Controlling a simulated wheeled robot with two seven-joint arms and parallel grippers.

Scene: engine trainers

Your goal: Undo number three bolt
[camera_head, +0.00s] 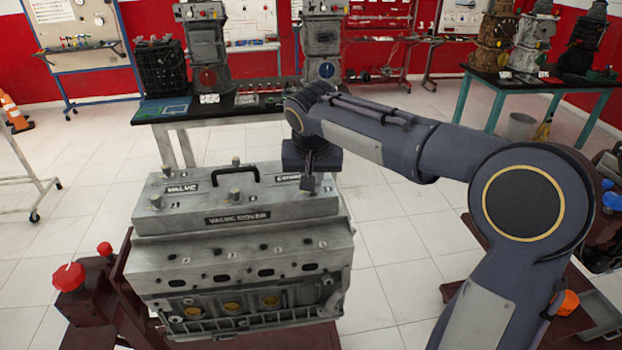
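The engine's grey valve cover (270,195) has a black handle (236,172) and several bolts on top. Visible bolts are at the front left (155,201), front middle (235,194), back left (167,170) and back middle (236,162). The numbers beside them are too small to read surely, so I cannot tell which bolt is number three. My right gripper (309,182) points down over the cover's right end, near the "exhaust" side label. Its fingers hide what is beneath, and I cannot tell whether they hold a bolt. My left gripper is out of view.
The engine block (250,285) sits on a dark red stand with a red knob (68,277) at left. A black-topped table (250,108) with other engines stands behind.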

